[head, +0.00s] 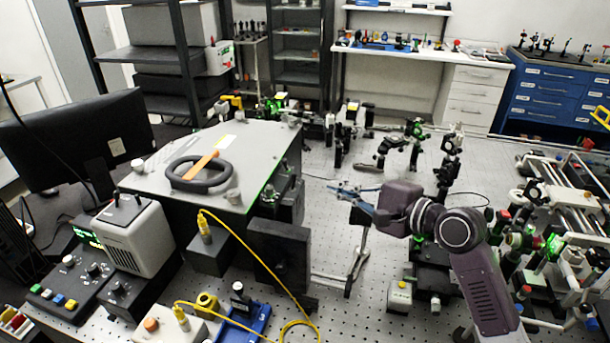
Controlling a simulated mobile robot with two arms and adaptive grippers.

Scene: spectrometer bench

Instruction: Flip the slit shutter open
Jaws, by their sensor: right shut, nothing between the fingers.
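The grey spectrometer housing (225,145) stands left of centre. On its lid lies a black ring (200,173) with an orange strip (203,163) across it. Dark fittings with a green glint (268,195) sit at its right side. I cannot make out the slit shutter or its position among them. My right gripper (338,189) reaches in from the right, its thin bluish fingers pointing left. It is shut and empty, above the breadboard and apart from the housing in the picture. My left gripper is not in view.
A dark upright panel (280,262) stands at the front of the housing. A yellow cable (250,252) loops along the front. A thin metal stand (357,250) is below my right gripper. Optics mounts (405,145) stand behind, and a rail assembly (570,200) is at right.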

